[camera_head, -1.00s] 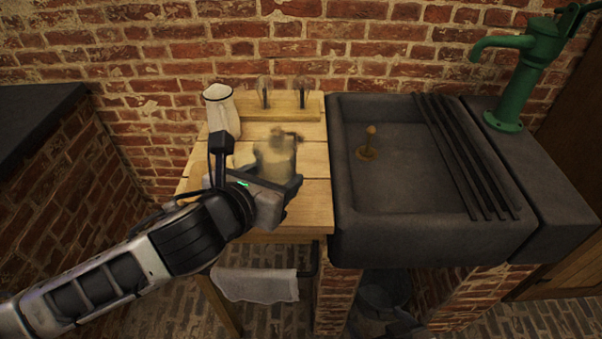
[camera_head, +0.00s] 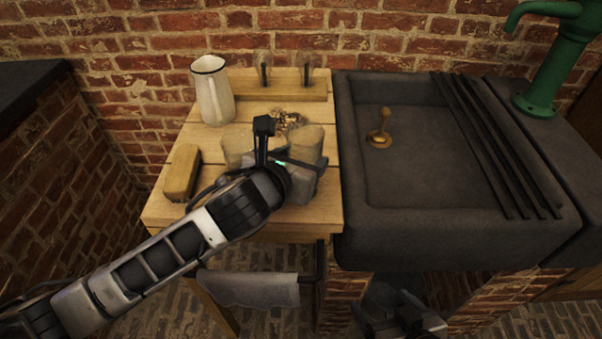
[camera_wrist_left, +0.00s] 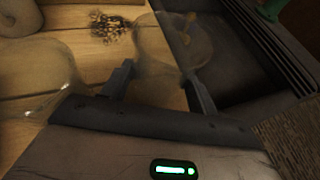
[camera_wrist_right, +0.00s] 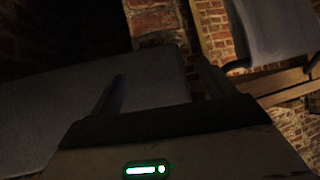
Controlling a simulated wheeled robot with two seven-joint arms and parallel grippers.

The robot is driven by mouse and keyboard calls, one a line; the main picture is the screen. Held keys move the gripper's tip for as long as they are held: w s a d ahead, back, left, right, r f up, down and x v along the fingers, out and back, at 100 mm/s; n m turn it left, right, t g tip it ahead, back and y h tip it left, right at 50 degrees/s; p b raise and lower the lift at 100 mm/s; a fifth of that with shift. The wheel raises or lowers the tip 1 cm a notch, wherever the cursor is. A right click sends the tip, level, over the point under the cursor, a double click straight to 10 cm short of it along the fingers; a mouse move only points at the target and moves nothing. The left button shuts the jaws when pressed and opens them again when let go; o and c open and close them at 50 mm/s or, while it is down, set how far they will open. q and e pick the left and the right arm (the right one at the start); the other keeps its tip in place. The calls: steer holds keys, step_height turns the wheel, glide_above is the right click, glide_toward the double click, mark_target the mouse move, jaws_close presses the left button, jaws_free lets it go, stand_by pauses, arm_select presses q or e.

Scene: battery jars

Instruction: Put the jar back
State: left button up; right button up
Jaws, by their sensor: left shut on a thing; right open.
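My left gripper (camera_head: 306,172) is shut on a clear glass jar (camera_head: 309,141) at the right side of the wooden worktop. In the left wrist view the jar (camera_wrist_left: 168,48) looks upright between the two fingers (camera_wrist_left: 158,82). I cannot tell whether its base touches the wood. A second clear jar (camera_head: 238,143) stands to its left, partly behind my wrist; it also shows in the left wrist view (camera_wrist_left: 40,75). My right gripper (camera_wrist_right: 163,88) is open and empty, low in front of the worktop and sink.
A wooden rack (camera_head: 280,84) with two dark-rodded glass pieces stands at the wall. The dark stone sink (camera_head: 420,160) adjoins on the right.

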arm_select(q)
steer(key=shift+f+b, duration=0.45)
steer(key=shift+f, duration=0.4)
steer(key=shift+s+r, duration=0.1)
steer(key=shift+r, duration=0.05)
steer(key=o, duration=1.1)
steer(key=shift+f, duration=0.25)
steer(key=shift+r, duration=0.25)
steer(key=p+v, duration=0.1)
steer(key=v, duration=1.1)
